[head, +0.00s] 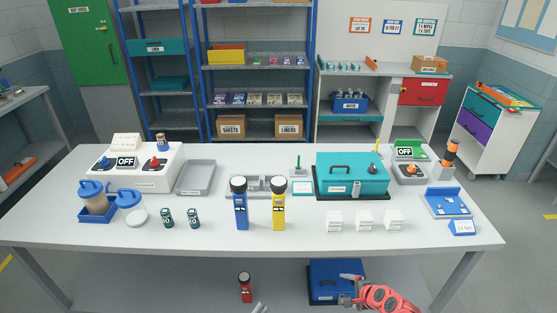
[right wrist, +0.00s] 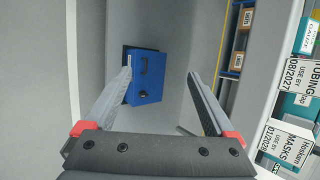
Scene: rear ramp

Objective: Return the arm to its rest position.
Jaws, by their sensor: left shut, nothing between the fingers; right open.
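My right gripper (head: 346,288) is at the bottom of the head view, on the end of my red arm, low in front of the table. It overlaps the lower right part of a blue case (head: 335,270) below the tabletop. In the right wrist view my right gripper (right wrist: 160,78) has its two grey fingers wide apart with nothing held between them. The blue case (right wrist: 148,77) shows beyond the fingers. Only the grey tip of my left gripper (head: 258,307) shows at the bottom edge of the head view, low in front of the table. It is shut and empty.
The white table (head: 250,232) stands above both grippers, its front edge close by. It bears a teal case (head: 340,174), blue and yellow flashlights, bottles and small boxes. A red flashlight (head: 245,287) stands below, near my left gripper.

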